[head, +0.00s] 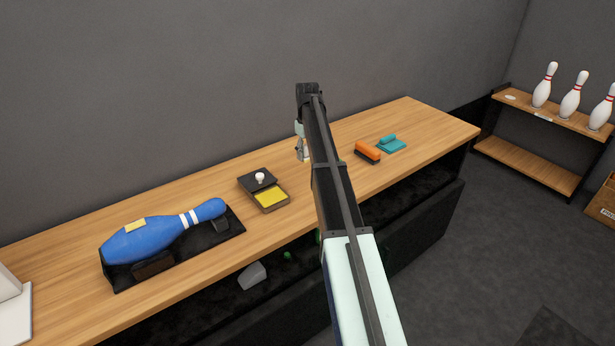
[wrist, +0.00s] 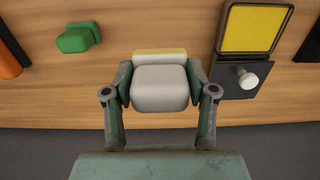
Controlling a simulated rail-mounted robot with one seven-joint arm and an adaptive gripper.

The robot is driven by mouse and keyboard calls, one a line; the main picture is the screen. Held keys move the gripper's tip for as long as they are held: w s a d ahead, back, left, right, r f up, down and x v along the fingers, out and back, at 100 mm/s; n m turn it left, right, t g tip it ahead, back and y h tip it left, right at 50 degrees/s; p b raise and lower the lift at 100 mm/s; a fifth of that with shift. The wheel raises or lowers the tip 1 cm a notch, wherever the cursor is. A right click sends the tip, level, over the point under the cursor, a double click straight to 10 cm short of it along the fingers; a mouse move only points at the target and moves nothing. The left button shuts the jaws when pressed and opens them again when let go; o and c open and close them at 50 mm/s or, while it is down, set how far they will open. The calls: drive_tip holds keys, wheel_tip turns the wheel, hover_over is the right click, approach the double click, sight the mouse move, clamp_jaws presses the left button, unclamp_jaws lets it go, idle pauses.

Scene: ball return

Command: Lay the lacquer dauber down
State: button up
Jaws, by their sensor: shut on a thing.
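My gripper (wrist: 160,78) is shut on the dauber, a pale grey block (wrist: 160,88) with a yellow end (wrist: 160,55). In the head view my gripper (head: 302,148) is small, over the back part of the wooden counter (head: 225,187), left of my arm. I cannot tell whether the dauber touches the counter. The lacquer tin (head: 272,198) is open, with yellow inside. It also shows at the upper right of the wrist view (wrist: 253,30). Its dark lid (head: 257,180) with a white knob lies against it.
A blue pin (head: 150,240) with a yellow patch lies in a black cradle (head: 230,238) at left. An orange brush (head: 368,152) and a teal tool (head: 391,144) lie to the right. A green block (wrist: 78,38) is mostly hidden by my arm in the head view. Bare counter lies between.

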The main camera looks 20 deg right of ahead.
sight(308, 185)
wheel_tip(308, 185, down, 12)
drive_tip(key=p, duration=0.3)
idle(0.3)
drive_tip(key=shift+f, duration=0.15)
drive_tip(key=o, duration=1)
